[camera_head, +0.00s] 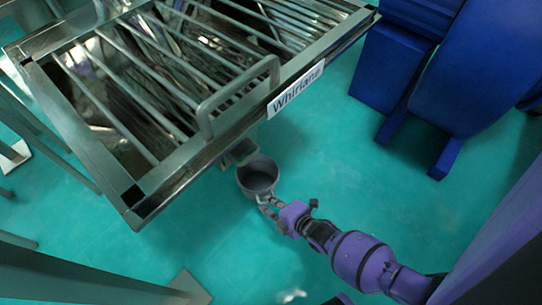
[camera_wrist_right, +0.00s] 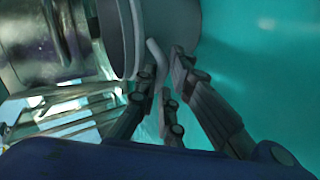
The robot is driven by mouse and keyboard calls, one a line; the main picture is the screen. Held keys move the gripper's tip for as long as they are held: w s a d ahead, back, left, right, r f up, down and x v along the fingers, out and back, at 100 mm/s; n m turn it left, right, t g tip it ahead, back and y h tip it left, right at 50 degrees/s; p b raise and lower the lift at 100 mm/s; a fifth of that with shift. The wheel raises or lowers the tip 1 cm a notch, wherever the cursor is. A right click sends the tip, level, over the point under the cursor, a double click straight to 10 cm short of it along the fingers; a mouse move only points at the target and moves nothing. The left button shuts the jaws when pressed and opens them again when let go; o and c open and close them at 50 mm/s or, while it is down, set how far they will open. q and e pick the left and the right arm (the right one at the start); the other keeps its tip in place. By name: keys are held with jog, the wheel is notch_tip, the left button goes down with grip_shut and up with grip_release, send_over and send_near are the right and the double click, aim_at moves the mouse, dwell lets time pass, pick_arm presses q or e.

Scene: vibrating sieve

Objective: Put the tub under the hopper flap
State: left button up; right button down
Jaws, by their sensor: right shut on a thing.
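A round grey tub (camera_head: 258,177) with an open top shows in the head view, just off the lower right edge of the sieve machine. A grey spout or flap part (camera_head: 240,152) sticks out from under the machine's edge beside the tub's upper left rim. My right gripper (camera_head: 267,203) is shut on the tub at its near side. In the right wrist view the gripper (camera_wrist_right: 168,90) is closed around the tub's thin bent handle (camera_wrist_right: 156,62), and the tub's wall (camera_wrist_right: 165,25) shows above it. My left gripper is in neither view.
The sieve machine (camera_head: 150,195) with its barred top grate, loop handle (camera_head: 240,95) and "Whirlane" label (camera_head: 296,88) fills the upper left. A big blue machine (camera_head: 440,75) stands at the upper right. Green floor is open between them.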

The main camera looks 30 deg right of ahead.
jog(key=shift+s+f+b, duration=0.1)
jog(key=shift+f+b, duration=0.3)
jog(key=shift+f, duration=0.15)
jog(key=c, duration=1.8)
grip_release()
jog(key=shift+r, duration=0.1)
jog(key=v, duration=1.2)
